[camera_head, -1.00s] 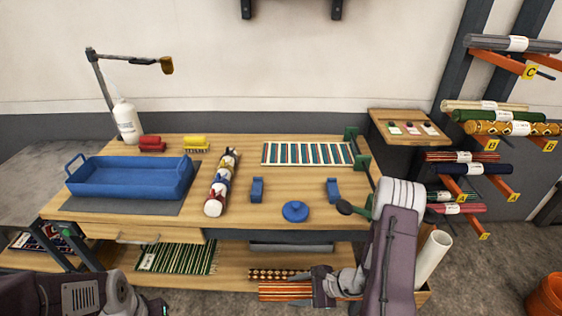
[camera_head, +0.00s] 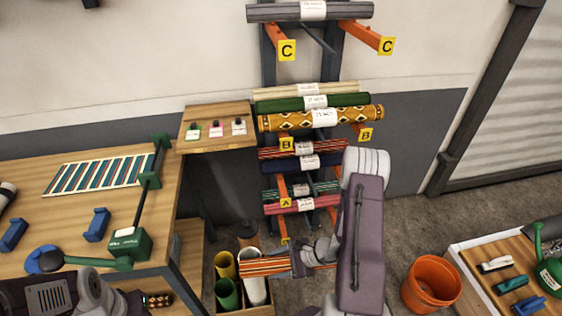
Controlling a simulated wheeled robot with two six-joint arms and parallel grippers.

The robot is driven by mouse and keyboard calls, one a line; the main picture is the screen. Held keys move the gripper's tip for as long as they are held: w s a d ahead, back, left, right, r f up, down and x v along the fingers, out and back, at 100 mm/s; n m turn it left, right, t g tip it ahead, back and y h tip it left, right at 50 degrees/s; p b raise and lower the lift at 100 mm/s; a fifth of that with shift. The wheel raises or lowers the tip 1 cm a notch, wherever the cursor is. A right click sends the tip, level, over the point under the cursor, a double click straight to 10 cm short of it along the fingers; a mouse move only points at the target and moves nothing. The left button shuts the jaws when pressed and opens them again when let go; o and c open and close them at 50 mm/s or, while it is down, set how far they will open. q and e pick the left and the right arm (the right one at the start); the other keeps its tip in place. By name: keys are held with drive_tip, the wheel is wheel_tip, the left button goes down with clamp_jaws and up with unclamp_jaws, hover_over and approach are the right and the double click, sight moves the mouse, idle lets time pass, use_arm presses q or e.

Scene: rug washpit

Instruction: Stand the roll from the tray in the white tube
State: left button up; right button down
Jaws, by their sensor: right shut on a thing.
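My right gripper (camera_head: 300,262) is shut on a roll with orange, red and pale stripes (camera_head: 262,267). The roll is held about level, its left part crossing over the white tube in the picture. The white tube (camera_head: 254,291) stands upright in a wooden box on the floor, its upper part partly hidden by the roll. I cannot tell the height gap between roll and tube. My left gripper (camera_head: 134,304) is at the lower left by the table, mostly hidden, and its jaws are unclear. The tray is not clearly visible.
The box (camera_head: 226,311) also holds a yellow tube (camera_head: 225,265), a green tube (camera_head: 228,293) and a brown one (camera_head: 247,232). The table (camera_head: 125,225) is to the left, a rack of rolls (camera_head: 320,118) behind. An orange bucket (camera_head: 432,284) stands right.

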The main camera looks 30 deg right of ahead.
drive_tip(key=w+d+r+m+t+y+b, duration=0.1)
drive_tip(key=w+r+m+t+b, duration=0.3)
drive_tip(key=w+b, duration=0.45)
drive_tip(key=w+r+m+t+y+b, duration=0.1)
drive_tip(key=w+r+m+t+b, duration=0.2)
drive_tip(key=w+r+t+b, duration=0.45)
drive_tip(key=s+a+r+n+y+b, duration=0.1)
drive_tip(key=s+a+r+y+b, duration=0.2)
drive_tip(key=r+y+b, duration=0.5)
drive_tip(key=s+a+r+y+b, duration=0.25)
drive_tip(key=r+b, duration=0.25)
drive_tip(key=r, duration=0.7)
wheel_tip(320, 180, down, 35)
drive_tip(key=b, duration=2.8)
drive_tip(key=shift+s+t+b, duration=0.3)
drive_tip(key=shift+t+b, duration=0.05)
drive_tip(key=shift+t, duration=0.1)
